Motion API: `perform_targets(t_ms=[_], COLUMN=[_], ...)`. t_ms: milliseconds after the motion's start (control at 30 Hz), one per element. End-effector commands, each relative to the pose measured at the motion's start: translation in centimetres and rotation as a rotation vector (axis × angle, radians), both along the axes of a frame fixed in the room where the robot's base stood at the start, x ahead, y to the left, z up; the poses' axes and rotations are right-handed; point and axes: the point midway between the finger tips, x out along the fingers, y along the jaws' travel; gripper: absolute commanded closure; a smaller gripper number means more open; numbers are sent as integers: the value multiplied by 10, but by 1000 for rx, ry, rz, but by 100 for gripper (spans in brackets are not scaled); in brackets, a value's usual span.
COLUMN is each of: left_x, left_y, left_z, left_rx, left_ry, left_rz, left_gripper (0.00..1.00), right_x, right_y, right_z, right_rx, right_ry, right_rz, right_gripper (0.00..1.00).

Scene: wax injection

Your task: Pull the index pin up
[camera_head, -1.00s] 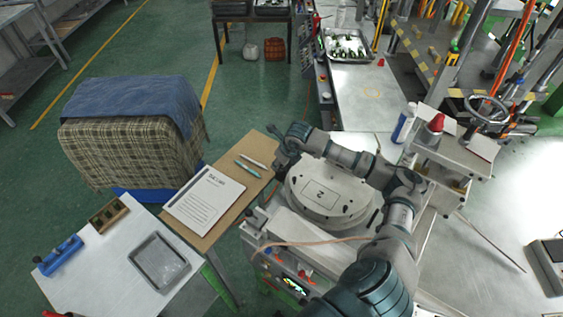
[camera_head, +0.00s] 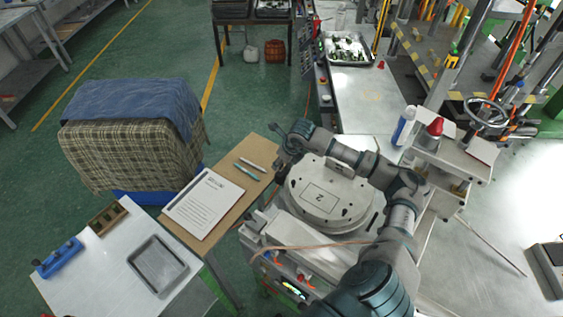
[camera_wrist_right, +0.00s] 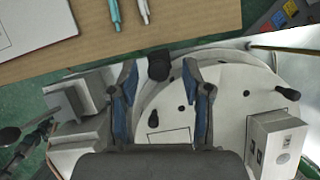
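The round pale plate (camera_head: 325,212) marked 2 sits on the machine below my right arm; it also shows in the right wrist view (camera_wrist_right: 228,85). A dark knob (camera_wrist_right: 158,67), which looks like the index pin, stands at the plate's edge in the right wrist view. My right gripper (camera_wrist_right: 161,82) is open, with one blue-padded finger on each side of the knob and a visible gap to both. In the head view my right gripper (camera_head: 284,158) is at the plate's upper left edge, and the knob is hidden there. My left gripper is not in view.
A brown board (camera_head: 242,205) with paper and pens lies left of the plate. A metal tray (camera_head: 158,266) is on the white table. A second dark knob (camera_wrist_right: 287,93) is at the right in the wrist view.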

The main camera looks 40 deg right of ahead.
Motion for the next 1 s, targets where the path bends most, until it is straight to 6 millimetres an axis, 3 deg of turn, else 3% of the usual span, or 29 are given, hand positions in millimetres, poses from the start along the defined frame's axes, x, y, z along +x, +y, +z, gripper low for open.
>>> perform_targets(t_ms=[267, 700, 1000], left_x=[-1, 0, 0], left_y=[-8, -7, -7], left_z=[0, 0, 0], left_rx=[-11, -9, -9], left_ry=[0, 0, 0], left_rz=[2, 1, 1], left_gripper=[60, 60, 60], right_x=[1, 2, 1], right_y=[1, -2, -3], right_z=[6, 85, 98], right_rx=[-2, 2, 2], right_ry=[-1, -3, 1], right_rz=[-1, 1, 0], right_gripper=[51, 51, 51])
